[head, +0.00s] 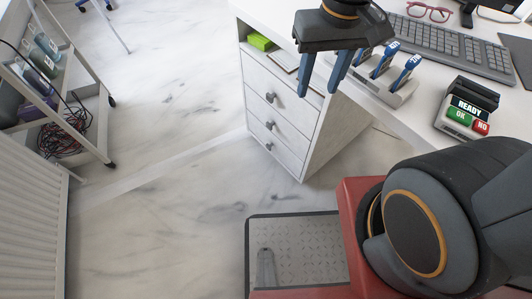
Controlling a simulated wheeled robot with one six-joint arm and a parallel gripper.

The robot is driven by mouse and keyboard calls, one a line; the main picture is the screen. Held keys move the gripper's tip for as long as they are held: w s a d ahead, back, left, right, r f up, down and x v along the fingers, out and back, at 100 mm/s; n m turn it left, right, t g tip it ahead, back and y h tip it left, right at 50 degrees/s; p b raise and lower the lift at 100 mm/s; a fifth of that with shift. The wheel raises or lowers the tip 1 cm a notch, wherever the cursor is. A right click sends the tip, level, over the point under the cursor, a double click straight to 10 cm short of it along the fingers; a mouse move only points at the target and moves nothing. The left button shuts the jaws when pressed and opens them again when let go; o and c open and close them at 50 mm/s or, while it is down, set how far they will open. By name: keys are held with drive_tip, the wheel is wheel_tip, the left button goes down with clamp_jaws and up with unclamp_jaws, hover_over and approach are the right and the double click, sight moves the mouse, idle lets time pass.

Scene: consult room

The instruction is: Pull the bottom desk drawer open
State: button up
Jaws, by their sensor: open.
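The desk drawer unit (318,140) is white, with three drawer fronts stacked under an open shelf. The bottom drawer (283,154) is flush with the unit, and its small grey knob (269,147) shows near its middle. The middle drawer knob (269,124) and the top drawer knob (271,97) are above it. My gripper (320,88) is open and empty, with its two blue fingers pointing down. In the picture it is above and to the right of the bottom drawer knob, in front of the desk top's edge. Its exact distance from the drawers is unclear.
The desk top (425,112) holds a keyboard (455,48), red glasses (430,12), blue devices in a holder (385,77) and a READY terminal (467,108). A green box (260,42) lies in the shelf. A cart (75,85) with cables stands left. The marble floor (180,130) before the drawers is clear.

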drive_tip(key=a+f+n+b, duration=0.3)
drive_tip(key=a+f+b, duration=0.6)
drive_tip(key=f+b, duration=0.7)
drive_tip(key=n+t+h+b, duration=0.1)
drive_tip(key=n+h+b, duration=1.1)
drive_tip(key=b, duration=0.1)
approach(268, 148)
drive_tip(key=s+d+r, duration=0.2)
drive_tip(key=s+r, duration=0.7)
drive_tip(key=r, duration=0.5)
drive_tip(key=w+f+n+t+h+b, duration=0.1)
drive_tip(key=w+f+n+t, duration=0.3)
drive_tip(key=f, duration=0.6)
drive_tip(key=w+f+n+t+h, duration=0.1)
drive_tip(key=f+n+t, duration=0.45)
drive_tip(key=f, duration=0.35)
drive_tip(key=shift+m+t, duration=0.25)
drive_tip(key=shift+m, duration=0.1)
drive_tip(key=b+x, duration=0.2)
drive_tip(key=x, duration=0.4)
drive_tip(key=shift+w+d, duration=0.25)
drive_tip(key=shift+d, duration=0.1)
clamp_jaws()
